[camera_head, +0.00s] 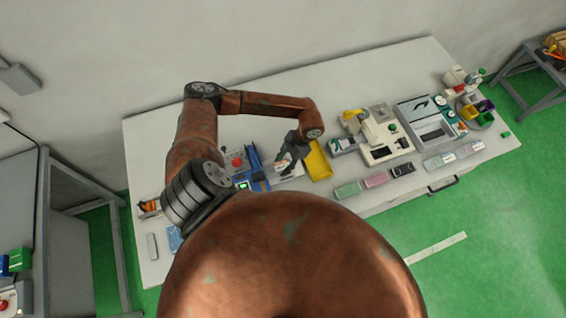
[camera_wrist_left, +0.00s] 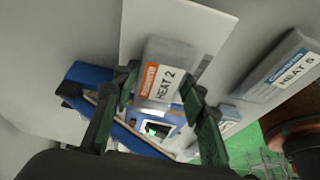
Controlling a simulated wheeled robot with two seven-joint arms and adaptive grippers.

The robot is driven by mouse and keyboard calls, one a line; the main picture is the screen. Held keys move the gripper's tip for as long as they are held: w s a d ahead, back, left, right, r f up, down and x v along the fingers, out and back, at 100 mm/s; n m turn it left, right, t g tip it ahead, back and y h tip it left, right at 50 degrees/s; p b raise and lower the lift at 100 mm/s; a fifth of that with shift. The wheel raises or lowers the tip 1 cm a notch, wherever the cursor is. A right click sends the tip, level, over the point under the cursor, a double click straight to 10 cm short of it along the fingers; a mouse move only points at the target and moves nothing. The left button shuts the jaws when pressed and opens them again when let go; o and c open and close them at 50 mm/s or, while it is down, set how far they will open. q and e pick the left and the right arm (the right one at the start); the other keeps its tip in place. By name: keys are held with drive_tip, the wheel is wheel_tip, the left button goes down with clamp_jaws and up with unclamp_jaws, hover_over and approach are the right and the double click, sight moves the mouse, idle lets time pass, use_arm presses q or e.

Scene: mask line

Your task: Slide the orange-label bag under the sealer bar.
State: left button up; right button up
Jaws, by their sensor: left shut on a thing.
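My left gripper (camera_head: 288,160) is shut on the orange-label bag (camera_wrist_left: 167,56), a grey pouch marked HEAT 2 that sits between the two green-black fingers (camera_wrist_left: 160,88) in the left wrist view. The blue sealer (camera_head: 254,162) stands directly left of the gripper in the head view. In the left wrist view the sealer (camera_wrist_left: 92,76) lies behind and below the fingers, with a small lit screen. Whether the bag's edge is under the sealer bar cannot be told. My right gripper is not in view.
A blue-label bag marked HEAT 5 (camera_wrist_left: 280,70) lies to the right in the left wrist view. A yellow tray (camera_head: 318,161) is just right of the gripper. Several machines, including a press (camera_head: 385,140), stand further right on the white table (camera_head: 300,88), which is clear at the back.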

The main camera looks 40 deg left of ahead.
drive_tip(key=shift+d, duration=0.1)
use_arm(q)
drive_tip(key=o, duration=1.1)
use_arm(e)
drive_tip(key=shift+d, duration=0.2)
use_arm(q)
drive_tip(key=shift+r, duration=0.2)
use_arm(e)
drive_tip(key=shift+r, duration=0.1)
use_arm(q)
drive_tip(key=shift+r+p, duration=0.65)
drive_tip(key=shift+r, duration=0.2)
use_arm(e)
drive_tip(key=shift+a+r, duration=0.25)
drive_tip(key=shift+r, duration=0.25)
use_arm(q)
drive_tip(key=shift+r+p, duration=1.75)
drive_tip(key=shift+r, duration=1.25)
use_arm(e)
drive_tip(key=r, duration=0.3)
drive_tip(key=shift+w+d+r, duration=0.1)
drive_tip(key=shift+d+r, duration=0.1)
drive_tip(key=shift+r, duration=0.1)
